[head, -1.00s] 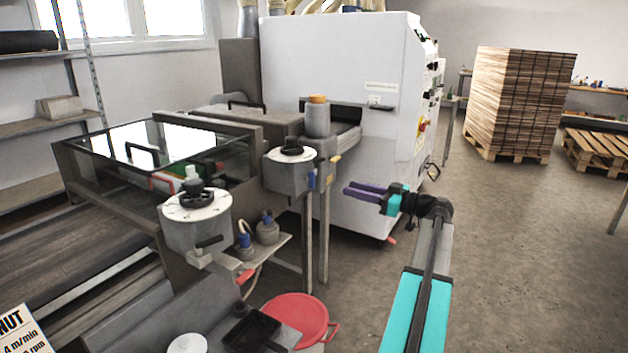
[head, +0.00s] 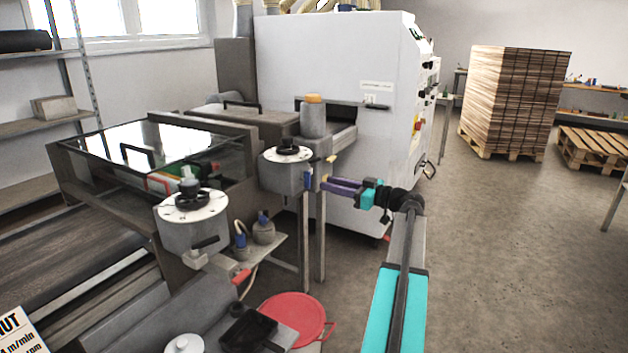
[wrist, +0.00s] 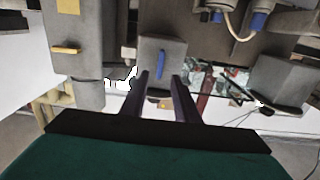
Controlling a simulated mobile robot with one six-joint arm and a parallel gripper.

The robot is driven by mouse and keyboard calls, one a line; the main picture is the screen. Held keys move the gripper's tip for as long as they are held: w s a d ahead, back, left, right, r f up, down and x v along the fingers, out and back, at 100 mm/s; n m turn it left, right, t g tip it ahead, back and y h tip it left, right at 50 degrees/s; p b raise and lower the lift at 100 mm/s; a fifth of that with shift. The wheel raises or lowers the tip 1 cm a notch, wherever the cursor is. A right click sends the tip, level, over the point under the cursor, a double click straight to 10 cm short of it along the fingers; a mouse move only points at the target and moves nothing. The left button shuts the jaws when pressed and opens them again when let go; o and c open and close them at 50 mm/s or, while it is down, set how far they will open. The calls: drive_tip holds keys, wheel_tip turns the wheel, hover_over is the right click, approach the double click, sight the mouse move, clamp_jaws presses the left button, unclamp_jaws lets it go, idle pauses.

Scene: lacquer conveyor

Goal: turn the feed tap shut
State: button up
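A blue lever (head: 308,179) hangs upright on the side of the grey unit under the rear white dial (head: 287,155). In the wrist view a blue lever (wrist: 187,70) stands lengthwise on a grey block, just beyond my fingertips. A yellow lever (head: 331,158) sits to the right of the rear dial; a yellow lever (wrist: 65,50) also shows at left in the wrist view. I cannot tell from any label which is the feed tap. My gripper (head: 325,183) is open and empty, its purple fingers apart (wrist: 161,76), close to the blue lever but not visibly touching it.
The white machine (head: 340,80) is behind my gripper. A red tub lid (head: 293,318) is low down. Floor at right is open.

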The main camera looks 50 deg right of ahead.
sight(310, 179)
drive_tip(key=x, duration=0.7)
drive_tip(key=shift+w+p, duration=0.15)
drive_tip(key=shift+p, duration=0.15)
clamp_jaws()
